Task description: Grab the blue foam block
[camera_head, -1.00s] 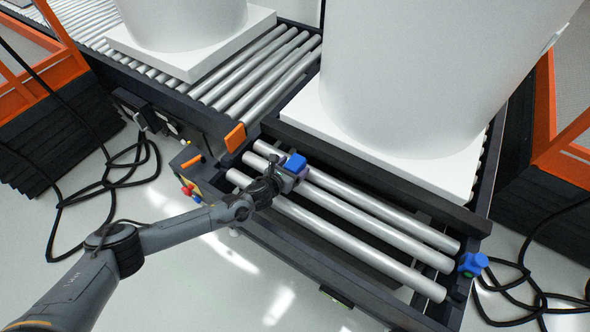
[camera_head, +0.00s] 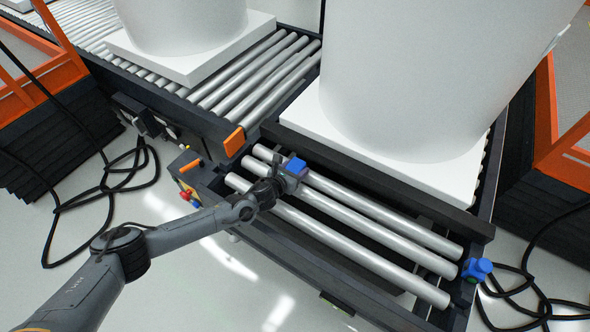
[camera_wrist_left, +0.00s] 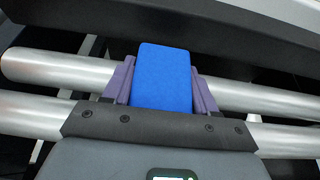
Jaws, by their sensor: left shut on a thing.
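The blue foam block (camera_head: 295,166) is between the fingers of my left gripper (camera_head: 288,178), above the rollers near the left end of the front conveyor. In the left wrist view the blue foam block (camera_wrist_left: 163,78) stands between the two purple fingers of my left gripper (camera_wrist_left: 161,88), which touch its sides. The gripper is shut on it. The block's lower end is hidden by the gripper body. My right gripper is not in view.
Bare metal rollers (camera_head: 365,213) run below the gripper. A large white tank (camera_head: 420,80) on a white base stands just behind. An orange stop (camera_head: 234,141) is at the left corner. Another blue piece (camera_head: 477,269) is at the conveyor's right end. Black cables (camera_head: 100,190) lie on the floor.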

